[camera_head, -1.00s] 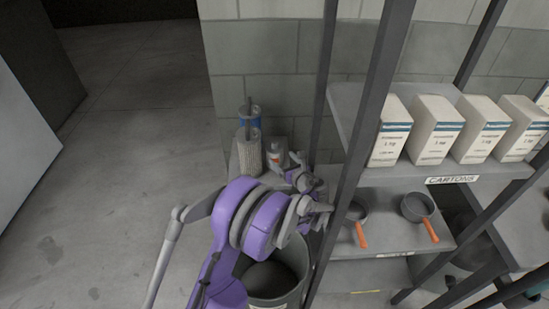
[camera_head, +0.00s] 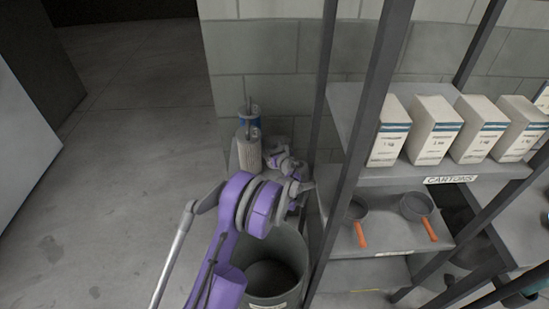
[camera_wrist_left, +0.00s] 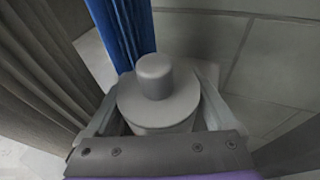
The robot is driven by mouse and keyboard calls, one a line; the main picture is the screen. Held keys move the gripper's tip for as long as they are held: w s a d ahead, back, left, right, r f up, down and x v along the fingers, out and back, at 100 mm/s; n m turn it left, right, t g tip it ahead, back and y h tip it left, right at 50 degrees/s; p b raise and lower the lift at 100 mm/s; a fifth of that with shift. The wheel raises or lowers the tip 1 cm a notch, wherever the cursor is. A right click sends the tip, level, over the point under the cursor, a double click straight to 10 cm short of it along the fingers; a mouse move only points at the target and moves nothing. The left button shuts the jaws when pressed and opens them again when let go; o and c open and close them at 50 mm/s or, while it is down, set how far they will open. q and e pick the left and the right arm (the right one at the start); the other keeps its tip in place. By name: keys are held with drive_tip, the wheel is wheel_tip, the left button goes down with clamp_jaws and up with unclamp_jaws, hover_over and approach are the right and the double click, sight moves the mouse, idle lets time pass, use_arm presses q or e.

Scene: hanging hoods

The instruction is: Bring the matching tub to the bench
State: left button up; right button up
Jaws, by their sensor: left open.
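No tub can be clearly made out in either view. My left gripper (camera_head: 284,160) is open beside the small stand in the corner by the wall. In the left wrist view its fingers (camera_wrist_left: 158,88) stand on either side of a pale bottle-like container (camera_wrist_left: 153,78) with a round cap, seen from above. I cannot tell whether the fingers touch it. In the head view the gripper largely hides this container. My right gripper is not in view.
A ribbed pale roll (camera_head: 249,149) and a blue roll (camera_head: 256,122) stand beside the gripper. A grey bin (camera_head: 297,244) is below my arm. A shelf rack at right holds white cartons (camera_head: 434,130) and orange-handled pans (camera_head: 418,207). The floor at left is clear.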

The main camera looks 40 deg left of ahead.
use_arm(q)
drive_tip(key=c, duration=1.3)
drive_tip(key=shift+r, duration=0.1)
